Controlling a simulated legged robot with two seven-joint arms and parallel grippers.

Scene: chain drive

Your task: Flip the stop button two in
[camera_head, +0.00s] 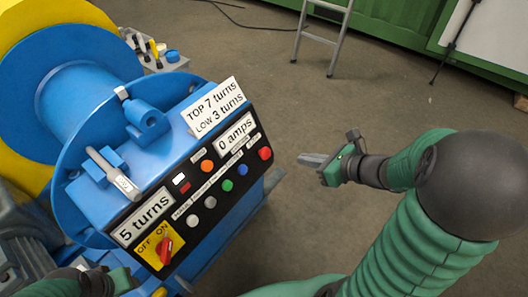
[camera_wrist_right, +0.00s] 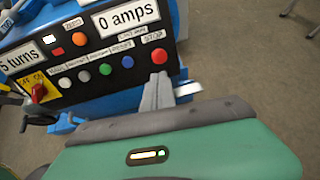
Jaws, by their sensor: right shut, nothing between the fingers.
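The red stop button (camera_head: 265,153) sits at the right end of the button row on the black control panel (camera_head: 190,222). In the right wrist view the stop button (camera_wrist_right: 159,56) shows beside a STOP label. My right gripper (camera_head: 303,160) is shut and empty, to the right of the panel and apart from it in the head view. In the wrist view its fingertips (camera_wrist_right: 159,76) appear just below the stop button; the exact gap cannot be told. My left gripper (camera_head: 108,283) is partly in view at the lower left, its fingers unclear.
The panel has blue (camera_head: 242,170), green (camera_head: 227,185) and white buttons, an orange light (camera_head: 206,166) and a red OFF/ON switch (camera_head: 166,246). Displays read 5 turns and 0 amps. A blue drum machine (camera_head: 75,85) stands behind. Floor right of it is clear; a ladder (camera_head: 325,35) stands farther back.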

